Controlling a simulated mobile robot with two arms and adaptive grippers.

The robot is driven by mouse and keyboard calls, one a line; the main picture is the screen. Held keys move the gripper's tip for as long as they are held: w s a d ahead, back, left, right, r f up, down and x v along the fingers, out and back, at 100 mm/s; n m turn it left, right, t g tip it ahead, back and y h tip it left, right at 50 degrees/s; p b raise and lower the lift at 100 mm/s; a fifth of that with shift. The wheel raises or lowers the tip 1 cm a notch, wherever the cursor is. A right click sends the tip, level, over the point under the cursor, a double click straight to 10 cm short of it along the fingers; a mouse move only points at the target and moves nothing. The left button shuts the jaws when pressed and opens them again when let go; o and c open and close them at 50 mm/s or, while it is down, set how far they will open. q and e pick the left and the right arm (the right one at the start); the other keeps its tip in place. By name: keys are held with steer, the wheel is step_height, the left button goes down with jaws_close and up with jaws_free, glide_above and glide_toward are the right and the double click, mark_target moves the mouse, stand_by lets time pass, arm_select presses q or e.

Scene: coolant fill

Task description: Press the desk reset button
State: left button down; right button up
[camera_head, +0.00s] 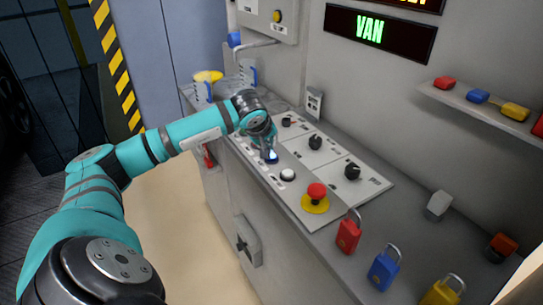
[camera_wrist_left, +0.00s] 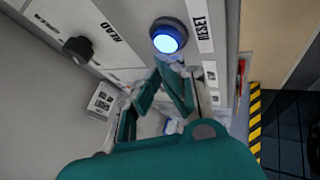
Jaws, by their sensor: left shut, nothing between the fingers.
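The desk reset button glows blue-white in a dark ring, beside a white RESET label, in the left wrist view (camera_wrist_left: 168,37). In the head view the lit button (camera_head: 272,156) is partly hidden by my left gripper (camera_head: 268,148), which points down at it from above. In the left wrist view the teal fingers of the gripper (camera_wrist_left: 167,64) are shut with nothing between them. Their tips lie close to the button's near edge; I cannot tell whether they touch it. My right gripper is in neither view.
On the sloped desk panel are a white button (camera_head: 288,174), a red mushroom button (camera_head: 317,190) on a yellow base and black knobs (camera_head: 352,172). Red (camera_head: 348,232), blue (camera_head: 383,269) and yellow (camera_head: 440,292) padlocks are along the front edge. A shelf (camera_head: 480,105) holds several small coloured items.

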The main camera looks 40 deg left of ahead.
arm_select(q)
steer(key=shift+f, duration=0.15)
steer(key=shift+f+b, duration=0.3)
steer(key=shift+b, duration=0.15)
steer(key=shift+f+b, duration=0.45)
steer(key=shift+f, duration=0.1)
stand_by(0.5)
steer(key=shift+r, duration=0.1)
steer(key=shift+r+p, duration=0.65)
steer(key=shift+r, duration=0.2)
steer(key=shift+r, duration=0.15)
step_height(320, 180, up, 5)
steer(key=p, duration=0.3)
steer(key=shift+p, duration=0.35)
